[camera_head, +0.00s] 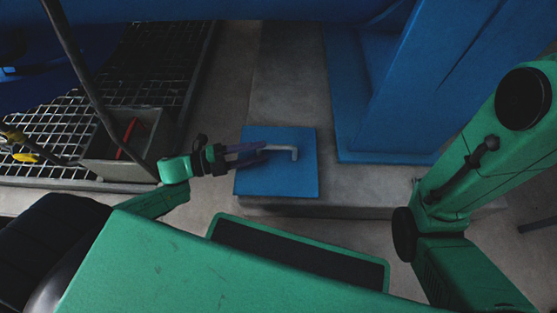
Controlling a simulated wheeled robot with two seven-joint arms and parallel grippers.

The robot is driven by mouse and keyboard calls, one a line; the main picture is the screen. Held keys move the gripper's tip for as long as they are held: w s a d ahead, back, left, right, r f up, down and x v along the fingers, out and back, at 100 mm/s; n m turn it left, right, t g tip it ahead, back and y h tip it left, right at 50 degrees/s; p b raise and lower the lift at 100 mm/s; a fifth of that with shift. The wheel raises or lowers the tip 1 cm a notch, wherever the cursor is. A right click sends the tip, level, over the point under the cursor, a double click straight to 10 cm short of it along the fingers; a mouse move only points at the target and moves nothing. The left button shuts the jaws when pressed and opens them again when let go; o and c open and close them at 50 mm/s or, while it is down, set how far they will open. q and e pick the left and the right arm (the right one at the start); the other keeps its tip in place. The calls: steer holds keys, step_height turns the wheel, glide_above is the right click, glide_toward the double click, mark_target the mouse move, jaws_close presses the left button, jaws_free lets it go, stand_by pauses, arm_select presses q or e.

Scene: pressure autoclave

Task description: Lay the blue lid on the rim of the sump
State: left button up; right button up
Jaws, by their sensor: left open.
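The blue lid (277,179) is a flat square plate with a pale, bent handle (294,153) on top. It lies on the grey concrete plinth in the middle of the view. My left gripper (262,152) is open and reaches over the lid from the left, its fingers close to the handle. I cannot tell whether they touch it. The sump (100,169) is a grey open box at the left, with a red curved thing inside. Its top is open, and a dark pole crosses in front of it. My right arm shows at the right, but its gripper is out of view.
A metal grating (160,62) lies behind and left of the sump. A big blue support (400,90) stands on the plinth (283,75), right of the lid. A yellow fitting (22,153) is at the far left. Bare floor shows between sump and lid.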

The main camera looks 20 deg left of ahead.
mark_target(278, 146)
arm_select(q)
steer(key=b+x, duration=0.3)
steer(key=x, duration=0.2)
steer(key=shift+w+d+b, duration=0.2)
steer(key=shift+d+b, duration=0.05)
steer(key=shift+b, duration=0.15)
steer(key=shift+w+d+r, duration=0.1)
steer(key=shift+w+d, duration=0.05)
steer(key=shift+d, duration=0.05)
steer(key=shift+r, duration=0.1)
jaws_close()
stand_by(0.6)
steer(key=shift+r, duration=0.15)
